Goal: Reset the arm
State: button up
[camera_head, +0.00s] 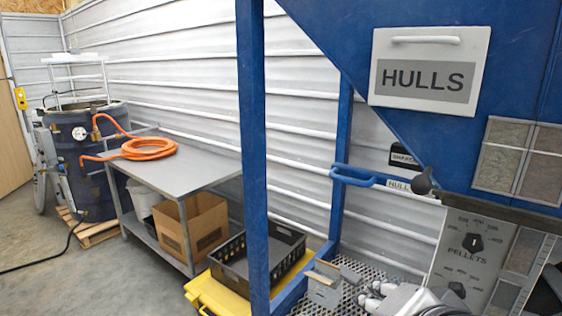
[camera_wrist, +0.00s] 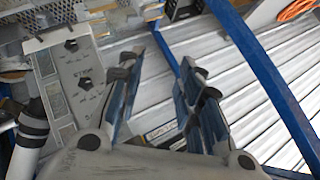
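My gripper (camera_wrist: 160,82) is open in the wrist view. Its two dark fingers stand well apart, with only the ribbed wall and blue frame showing behind the gap, and nothing is held. In the head view a grey-white part of my arm (camera_head: 408,301) shows low at the right, in front of the perforated shelf and beside the control panel (camera_head: 470,245). The fingers cannot be made out clearly there. The panel, with its dials, also shows at the left of the wrist view (camera_wrist: 72,72).
The blue hopper (camera_head: 455,135) with a white HULLS door (camera_head: 430,35) and a blue handle (camera_head: 352,176) stands close at the right. A blue post (camera_head: 253,150) rises mid-view. A black crate (camera_head: 285,258), a steel table (camera_head: 190,170) and a drum (camera_head: 78,180) stand left.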

jog(key=s+f+n+g, duration=0.5)
jog(key=s+f+n, duration=0.5)
jog(key=shift+a+f, duration=0.35)
jog(key=shift+f, duration=0.05)
dwell(0.4)
